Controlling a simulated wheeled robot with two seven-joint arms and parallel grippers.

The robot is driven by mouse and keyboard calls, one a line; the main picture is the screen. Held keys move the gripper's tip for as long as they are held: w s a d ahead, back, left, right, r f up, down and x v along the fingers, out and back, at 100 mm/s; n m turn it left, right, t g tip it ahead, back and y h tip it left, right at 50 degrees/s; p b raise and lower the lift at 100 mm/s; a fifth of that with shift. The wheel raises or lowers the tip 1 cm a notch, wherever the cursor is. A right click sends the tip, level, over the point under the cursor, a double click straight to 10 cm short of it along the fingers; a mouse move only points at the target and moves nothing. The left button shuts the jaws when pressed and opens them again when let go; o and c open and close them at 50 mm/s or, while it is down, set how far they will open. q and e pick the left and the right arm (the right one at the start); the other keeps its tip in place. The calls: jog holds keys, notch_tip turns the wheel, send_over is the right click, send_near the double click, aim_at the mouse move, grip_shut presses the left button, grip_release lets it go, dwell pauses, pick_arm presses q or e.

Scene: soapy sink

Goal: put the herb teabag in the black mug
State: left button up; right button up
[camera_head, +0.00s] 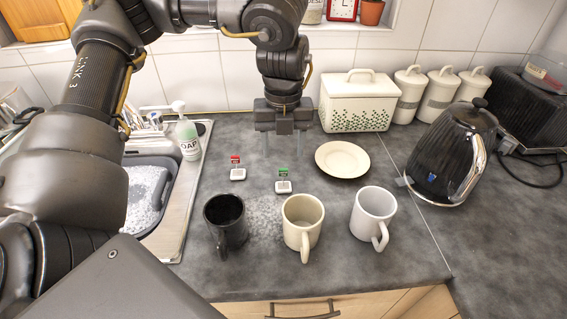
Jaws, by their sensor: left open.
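Two teabags lie on the grey counter. One teabag (284,187) has a green tag, which suggests herb, though its print is too small to read; the other teabag (238,174) has a red tag. The black mug (225,222) stands upright at the front left of the counter, its handle toward the front. My left gripper (283,151) points down, open and empty, behind the green-tagged teabag and apart from it. My right gripper is out of view.
A cream mug (302,222) and a white mug (373,214) stand right of the black mug. The sink (183,209) and soap bottle (187,138) are left.

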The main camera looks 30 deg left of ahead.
aim_at(285, 169)
pick_arm(q)
jog(key=shift+r, duration=0.9)
jog(key=shift+n, duration=0.3)
jog(key=c, duration=0.4)
jog(key=n, duration=0.4)
jog(key=shift+b, duration=0.4)
jog(key=shift+c, duration=0.4)
jog(key=n, duration=0.2)
jog(key=shift+d+n, duration=0.15)
jog(key=shift+n, duration=0.15)
jog(key=n+b, duration=0.1)
jog(key=n, duration=0.6)
jog(key=shift+s+r+n+b, duration=0.1)
jog(key=shift+r+n+b, duration=0.05)
jog(key=shift+n+b, duration=0.45)
jog(key=shift+n, duration=1)
jog(key=shift+w+d+n, duration=0.2)
jog(key=shift+w+n, duration=0.1)
notch_tip(285, 169, down, 6)
jog(key=shift+s+a+r+b, duration=0.1)
jog(key=shift+a+b, duration=0.05)
jog(key=shift+b, duration=0.15)
jog(key=shift+s, duration=0.1)
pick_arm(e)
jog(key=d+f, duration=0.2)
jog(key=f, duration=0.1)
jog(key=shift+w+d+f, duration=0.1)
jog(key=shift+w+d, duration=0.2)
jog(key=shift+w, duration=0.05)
